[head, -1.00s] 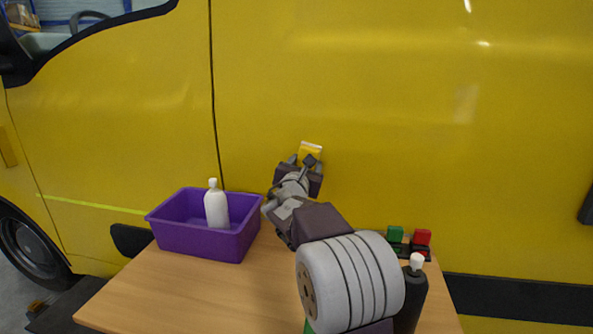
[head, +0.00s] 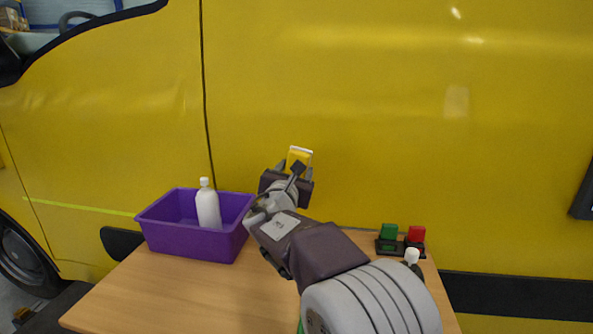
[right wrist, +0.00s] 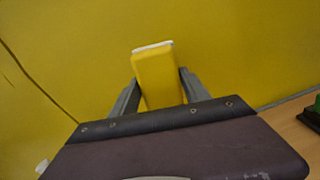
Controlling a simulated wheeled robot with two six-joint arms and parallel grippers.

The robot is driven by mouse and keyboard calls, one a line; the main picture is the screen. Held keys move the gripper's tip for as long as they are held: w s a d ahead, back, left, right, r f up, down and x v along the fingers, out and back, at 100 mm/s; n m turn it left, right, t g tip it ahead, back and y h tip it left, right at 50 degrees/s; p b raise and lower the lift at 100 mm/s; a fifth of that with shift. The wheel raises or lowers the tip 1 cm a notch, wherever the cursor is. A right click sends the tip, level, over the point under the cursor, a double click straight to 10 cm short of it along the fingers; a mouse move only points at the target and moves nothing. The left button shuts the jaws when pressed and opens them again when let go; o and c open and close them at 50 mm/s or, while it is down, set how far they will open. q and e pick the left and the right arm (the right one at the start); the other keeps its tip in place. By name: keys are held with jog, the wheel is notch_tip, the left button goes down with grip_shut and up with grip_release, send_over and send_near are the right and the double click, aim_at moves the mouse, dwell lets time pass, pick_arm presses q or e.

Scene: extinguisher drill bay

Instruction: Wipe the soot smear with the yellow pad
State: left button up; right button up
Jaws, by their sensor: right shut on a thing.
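My right gripper (head: 290,170) is shut on the yellow pad (head: 299,155), which has a pale strip along its far edge. The pad is held above the back of the table, in front of the yellow van side (head: 330,75). In the right wrist view the pad (right wrist: 157,80) stands upright between the two fingers. I cannot tell whether it touches the panel. I cannot make out a dark soot smear; a faint pale patch (head: 456,101) shows on the panel at the upper right. My left gripper is not in view.
A purple bin (head: 190,242) with a white bottle (head: 208,207) in it stands at the table's left. A green block (head: 389,231) and a red block (head: 416,234) sit in a dark holder at the back right. A white-capped bottle (head: 411,256) is partly behind my arm.

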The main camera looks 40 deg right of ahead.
jog(key=v, duration=0.3)
dwell(0.5)
dwell(0.4)
